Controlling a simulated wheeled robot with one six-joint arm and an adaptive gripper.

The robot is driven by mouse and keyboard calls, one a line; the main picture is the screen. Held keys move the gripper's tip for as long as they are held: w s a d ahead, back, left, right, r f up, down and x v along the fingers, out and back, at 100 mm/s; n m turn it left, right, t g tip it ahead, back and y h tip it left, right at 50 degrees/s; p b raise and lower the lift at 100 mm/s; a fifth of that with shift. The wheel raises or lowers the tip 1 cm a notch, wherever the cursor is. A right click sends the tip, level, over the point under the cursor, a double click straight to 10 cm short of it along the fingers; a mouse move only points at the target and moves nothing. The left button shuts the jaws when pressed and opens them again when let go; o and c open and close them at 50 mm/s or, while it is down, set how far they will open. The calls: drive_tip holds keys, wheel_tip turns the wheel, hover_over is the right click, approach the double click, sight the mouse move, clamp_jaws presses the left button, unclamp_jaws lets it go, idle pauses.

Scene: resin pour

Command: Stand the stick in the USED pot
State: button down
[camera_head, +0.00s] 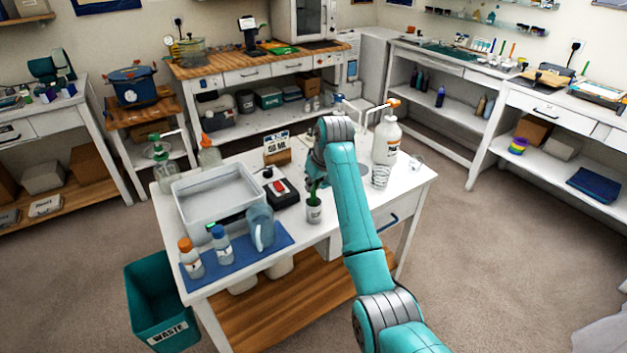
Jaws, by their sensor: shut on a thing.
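A small white pot (314,213) with a dark label stands near the front edge of the white worktable, just left of my forearm; its lettering is too small to read. My gripper (318,181) points down just above and behind this pot, partly covered by my own arm. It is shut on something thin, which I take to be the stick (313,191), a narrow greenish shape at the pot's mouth. I cannot tell whether its lower end is inside the pot or only above it.
On the worktable (345,232) are a grey tray (217,197), a scale (281,193), a blue-grey jug (261,228), two bottles on a blue mat (275,240), a "50 ML" card (277,148), a pump bottle (386,140) and a clear cup (380,177). A teal waste bin (160,300) stands left.

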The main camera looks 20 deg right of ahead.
drive_tip(key=shift+f, duration=0.1)
drive_tip(key=c, duration=1)
unclamp_jaws()
drive_tip(key=shift+c, duration=0.2)
drive_tip(key=v, duration=1.2)
